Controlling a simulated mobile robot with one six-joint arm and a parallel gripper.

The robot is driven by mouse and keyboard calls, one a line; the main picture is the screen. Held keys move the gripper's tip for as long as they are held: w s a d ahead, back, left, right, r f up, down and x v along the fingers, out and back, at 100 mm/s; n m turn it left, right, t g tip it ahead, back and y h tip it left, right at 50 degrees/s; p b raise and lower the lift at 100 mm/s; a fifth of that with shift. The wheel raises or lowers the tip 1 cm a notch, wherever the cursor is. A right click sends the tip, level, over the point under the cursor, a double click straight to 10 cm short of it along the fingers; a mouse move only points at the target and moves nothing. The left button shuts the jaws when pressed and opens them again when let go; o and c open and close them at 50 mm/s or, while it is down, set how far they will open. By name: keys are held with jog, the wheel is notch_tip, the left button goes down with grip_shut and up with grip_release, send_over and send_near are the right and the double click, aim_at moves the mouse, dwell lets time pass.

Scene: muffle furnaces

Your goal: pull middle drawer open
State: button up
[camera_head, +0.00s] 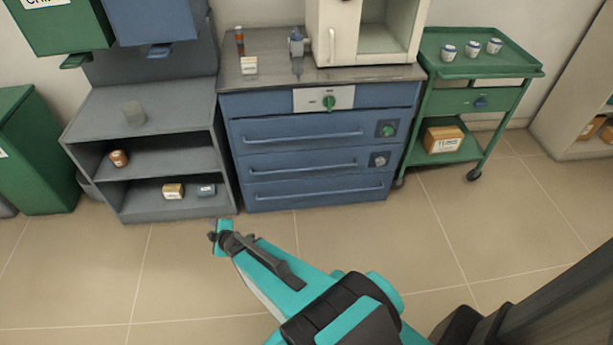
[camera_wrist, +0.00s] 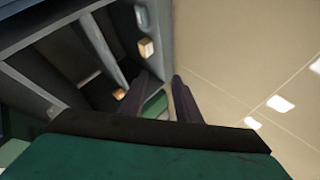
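The blue cabinet (camera_head: 237,103) has three stacked drawers below a panel with a green knob (camera_head: 329,102). The middle drawer (camera_head: 262,162) has a long horizontal handle (camera_head: 305,167) and a grey knob (camera_head: 379,160) at its right end. It looks shut, level with the drawers above and below it. My gripper (camera_head: 218,238) is in front of the cabinet's lower left corner, apart from the drawer and its handle. In the wrist view my gripper (camera_wrist: 164,77) shows two dark fingers apart with nothing between them. The middle drawer cannot be made out in the wrist view.
A grey open shelf (camera_head: 165,160) stands left of the cabinet and shows in the wrist view (camera_wrist: 75,35). A green trolley (camera_head: 475,68) stands to the right. A white furnace (camera_head: 345,35) sits on top. The tiled floor in front is clear.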

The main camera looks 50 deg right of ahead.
jog(key=w+d+r+n+t+y+b, duration=0.3)
jog(key=w+d+r+n+t+b, duration=0.15)
jog(key=w, duration=0.25)
jog(key=d+n+t+y+b, duration=0.25)
jog(key=d+n+b, duration=0.25)
jog(key=d+b, duration=0.4)
jog(key=s+d+f+h+b, duration=0.1)
jog(key=s+d+f+b, duration=0.2)
jog(key=s+d+b, duration=0.2)
jog(key=s+d+f+n+t+h+b, duration=0.1)
jog(key=s+d+f+b, duration=0.2)
jog(key=s+d+b, duration=0.3)
jog(key=s+d+f+h+b, duration=0.1)
jog(key=s+d+f+b, duration=0.2)
jog(key=s+d, duration=1)
jog(key=d+b, duration=0.2)
jog(key=d, duration=1)
jog(key=shift+d+f+n+b, duration=0.2)
jog(key=shift+f+n+b, duration=0.15)
jog(key=w+a+r+b, duration=0.1)
jog(key=w+b, duration=0.3)
jog(key=w, duration=0.9)
jog(key=shift+w+a+r, duration=0.2)
jog(key=shift+w+r, duration=0.1)
jog(key=shift+r, duration=0.15)
